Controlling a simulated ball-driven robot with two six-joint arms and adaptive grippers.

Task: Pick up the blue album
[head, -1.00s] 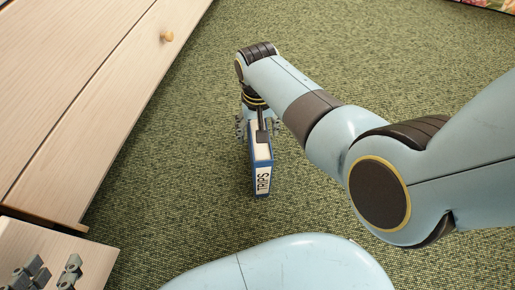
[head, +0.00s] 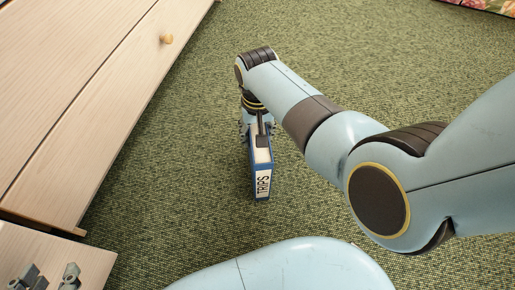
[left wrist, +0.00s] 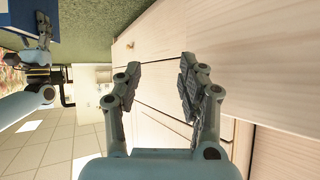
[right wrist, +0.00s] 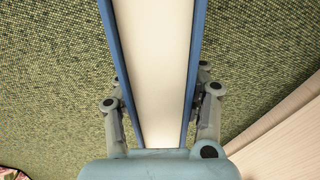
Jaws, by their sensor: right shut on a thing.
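My left gripper (head: 45,275) is at the lower left corner of the head view. In the left wrist view my left gripper (left wrist: 160,78) is open and empty.
A pale wooden cabinet (head: 75,90) with a round knob (head: 166,39) stands to the left of the album. A lower wooden surface (head: 40,250) lies at the bottom left. The green carpet (head: 370,65) is clear beyond my right arm. A floral-patterned edge (head: 480,5) shows at the top right.

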